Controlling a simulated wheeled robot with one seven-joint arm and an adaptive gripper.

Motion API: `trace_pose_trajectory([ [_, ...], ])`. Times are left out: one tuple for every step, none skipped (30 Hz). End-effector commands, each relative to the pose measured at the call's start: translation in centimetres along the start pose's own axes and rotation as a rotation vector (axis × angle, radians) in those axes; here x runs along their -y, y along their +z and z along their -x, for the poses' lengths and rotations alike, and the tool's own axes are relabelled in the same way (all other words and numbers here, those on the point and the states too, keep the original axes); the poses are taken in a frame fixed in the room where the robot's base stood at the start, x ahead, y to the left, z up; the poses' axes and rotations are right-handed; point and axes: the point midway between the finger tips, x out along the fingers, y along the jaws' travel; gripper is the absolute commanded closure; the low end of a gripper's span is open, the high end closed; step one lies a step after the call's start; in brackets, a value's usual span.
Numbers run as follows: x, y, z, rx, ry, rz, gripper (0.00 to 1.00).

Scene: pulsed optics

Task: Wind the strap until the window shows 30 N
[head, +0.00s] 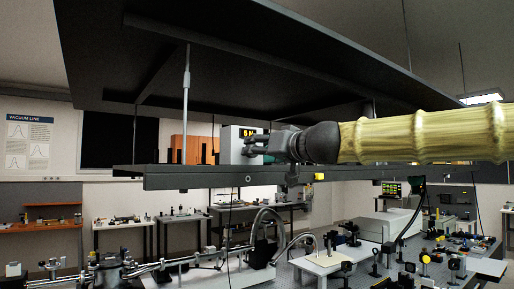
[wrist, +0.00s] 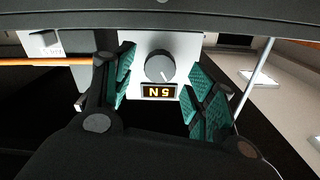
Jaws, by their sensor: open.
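A pale box (head: 228,150) stands on the dark overhead shelf, with a lit amber window (head: 249,132) that appears to read 5 N. In the wrist view the window (wrist: 159,91) appears upside down, beside a round dark grey knob (wrist: 159,66) with a white pointer line. My gripper (head: 258,146) is in front of the box. Its green-padded fingers are open on either side of the knob, with visible gaps and nothing between the pads. In the head view my gripper hides the knob. An orange strip (wrist: 50,62), possibly the strap, runs off to the left in the wrist view.
The dark shelf edge (head: 215,170) runs under the box, and a dark canopy (head: 260,60) hangs above. A thin metal rod (head: 186,95) stands left of the box. Below is an optics table (head: 310,278) crowded with mounts.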

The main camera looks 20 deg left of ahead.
Motion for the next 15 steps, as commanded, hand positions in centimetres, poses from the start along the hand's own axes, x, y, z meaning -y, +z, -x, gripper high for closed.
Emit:
trace_pose_trajectory([
  [-0.1, -0.1, -0.6, 0.001, 0.000, -0.002, 0.44],
  [-0.1, -0.1, -0.8, 0.001, 0.000, -0.002, 0.44],
  [0.0, -0.1, -1.1, 0.001, 0.000, -0.001, 0.44],
  [0.0, 0.0, -1.3, 0.001, -0.001, -0.001, 0.44],
  [0.0, 0.0, -1.4, 0.001, -0.001, -0.001, 0.44],
  [0.0, 0.0, -1.6, 0.001, -0.001, -0.001, 0.44],
  [0.0, 0.0, -1.7, 0.001, -0.001, -0.002, 0.44],
  [0.0, 0.0, -1.8, 0.001, -0.001, -0.001, 0.44],
  [0.0, 0.0, -1.9, 0.000, -0.001, -0.001, 0.44],
  [0.0, 0.0, -1.9, 0.000, 0.000, -0.001, 0.44],
  [0.0, 0.0, -2.0, 0.000, 0.000, -0.001, 0.44],
  [0.0, 0.0, -2.0, 0.000, 0.000, 0.000, 0.44],
  [0.0, 0.0, -2.0, 0.000, 0.000, 0.000, 0.44],
  [0.0, 0.0, -2.0, 0.000, 0.000, 0.000, 0.44],
  [0.0, 0.0, -2.0, 0.000, 0.000, 0.000, 0.44],
])
